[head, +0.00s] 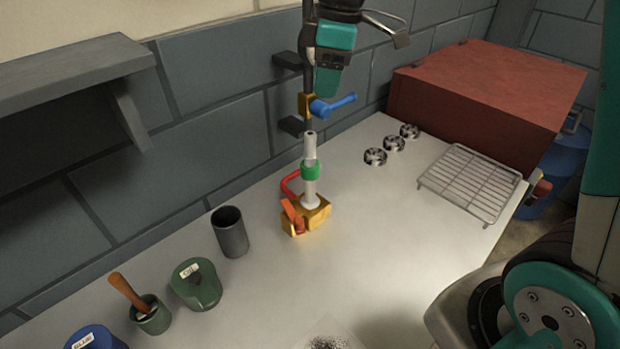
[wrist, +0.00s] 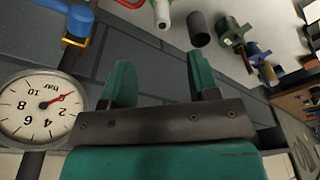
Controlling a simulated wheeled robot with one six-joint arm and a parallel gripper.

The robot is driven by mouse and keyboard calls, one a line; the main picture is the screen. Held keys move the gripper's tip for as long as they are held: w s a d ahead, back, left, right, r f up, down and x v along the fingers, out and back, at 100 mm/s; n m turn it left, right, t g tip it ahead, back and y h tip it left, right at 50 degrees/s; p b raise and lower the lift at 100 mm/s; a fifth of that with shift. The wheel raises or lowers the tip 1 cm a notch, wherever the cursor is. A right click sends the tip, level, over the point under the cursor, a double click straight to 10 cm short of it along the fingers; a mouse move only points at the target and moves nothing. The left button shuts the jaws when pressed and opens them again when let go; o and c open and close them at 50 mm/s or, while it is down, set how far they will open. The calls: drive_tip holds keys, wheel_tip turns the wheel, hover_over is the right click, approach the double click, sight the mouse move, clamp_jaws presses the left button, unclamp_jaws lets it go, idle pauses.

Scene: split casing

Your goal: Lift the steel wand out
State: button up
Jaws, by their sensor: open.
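A pale grey upright tube, which looks like the steel wand (head: 310,187), stands in a brass block (head: 318,214) on the counter. It has a green collar (head: 310,171) around it and an orange lever (head: 293,214) beside its base. In the wrist view, part of the tube with green on it (wrist: 162,14) shows at the top edge, beyond my fingers. My gripper (head: 327,80) is above the tube, near the wall pipe, and apart from it. In the wrist view my gripper (wrist: 163,82) has its two teal fingers apart with nothing between them.
A vertical wall pipe with a brass valve and blue handle (head: 338,104) is close to my gripper. A pressure gauge (wrist: 36,106) shows in the wrist view. A dark cup (head: 230,232), green canisters (head: 196,284), a wire rack (head: 471,184) and a red box (head: 480,105) stand around.

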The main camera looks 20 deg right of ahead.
sight(311, 133)
drive_tip(key=f, duration=0.3)
drive_tip(key=a+f+p, duration=0.1)
drive_tip(key=f, duration=0.5)
drive_tip(key=shift+w+a+p, duration=0.15)
drive_tip(key=shift+w+p, duration=0.05)
drive_tip(key=shift+p, duration=0.2)
drive_tip(key=shift+w+a+f+p, duration=0.1)
drive_tip(key=shift+a+f+p, duration=0.25)
drive_tip(key=shift+f, duration=0.5)
drive_tip(key=shift+w+a+f+p, duration=0.1)
drive_tip(key=shift+f+p, duration=0.35)
drive_tip(key=shift+f, duration=0.45)
drive_tip(key=shift+a+f+p, duration=0.25)
drive_tip(key=shift+f+p, duration=0.15)
drive_tip(key=shift+f, duration=0.45)
clamp_jaws()
